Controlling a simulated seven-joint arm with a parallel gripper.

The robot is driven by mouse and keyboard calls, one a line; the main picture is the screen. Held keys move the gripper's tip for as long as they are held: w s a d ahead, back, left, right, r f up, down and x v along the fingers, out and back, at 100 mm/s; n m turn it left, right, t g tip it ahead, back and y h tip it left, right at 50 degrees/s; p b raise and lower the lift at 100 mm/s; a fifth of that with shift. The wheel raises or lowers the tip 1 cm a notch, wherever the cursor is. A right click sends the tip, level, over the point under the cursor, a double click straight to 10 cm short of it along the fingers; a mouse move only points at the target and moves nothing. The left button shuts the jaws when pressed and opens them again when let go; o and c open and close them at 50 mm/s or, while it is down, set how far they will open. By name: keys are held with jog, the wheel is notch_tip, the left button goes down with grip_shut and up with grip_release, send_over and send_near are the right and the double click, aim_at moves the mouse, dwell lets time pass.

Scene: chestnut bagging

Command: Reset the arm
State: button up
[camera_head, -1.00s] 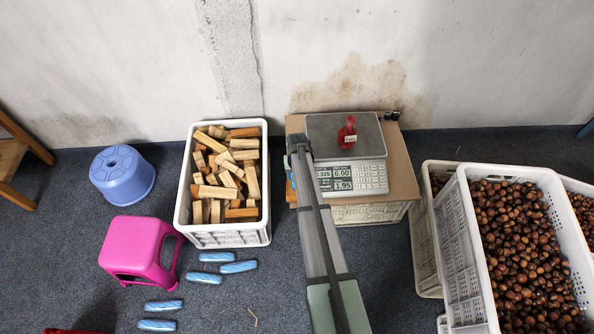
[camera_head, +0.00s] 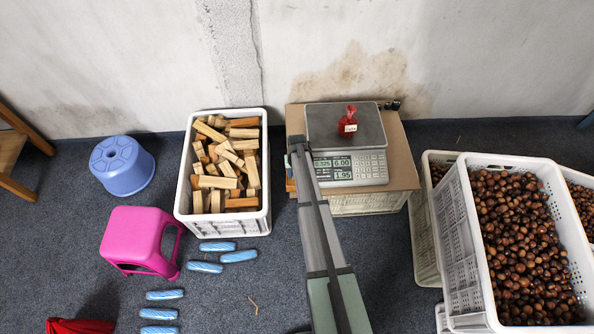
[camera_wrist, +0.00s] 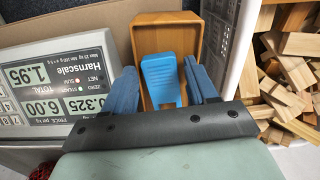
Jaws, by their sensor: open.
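My gripper (camera_wrist: 205,85) shows in the wrist view with blue fingers spread apart and nothing held between them. An orange-brown box (camera_wrist: 142,40) with a light blue scoop-like piece (camera_wrist: 163,80) in it lies beyond the fingers. In the head view my arm reaches up from the bottom to the left edge of the scale (camera_head: 365,170); the fingers cannot be made out there. The scale also shows in the wrist view (camera_wrist: 50,75), left of the gripper. A red tied net bag (camera_head: 348,122) stands on the scale's plate.
The scale sits on cardboard (camera_head: 400,160) over a white crate. A white crate of wood blocks (camera_head: 242,222) stands left of it. Crates of chestnuts (camera_head: 550,170) are at the right. A pink stool (camera_head: 135,235), blue stool (camera_head: 122,165) and several blue rolls (camera_head: 238,256) are at the left.

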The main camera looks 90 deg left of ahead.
jog(key=c, duration=0.7)
jog(key=shift+o, duration=0.2)
jog(key=shift+r, duration=3.5)
jog(key=shift+w, duration=0.25)
jog(key=w+a+r+m, duration=0.1)
jog(key=w+r, duration=0.5)
jog(key=w, duration=0.3)
jog(key=w+a+r+m, duration=0.2)
jog(key=w+r, duration=0.5)
jog(key=w, duration=0.3)
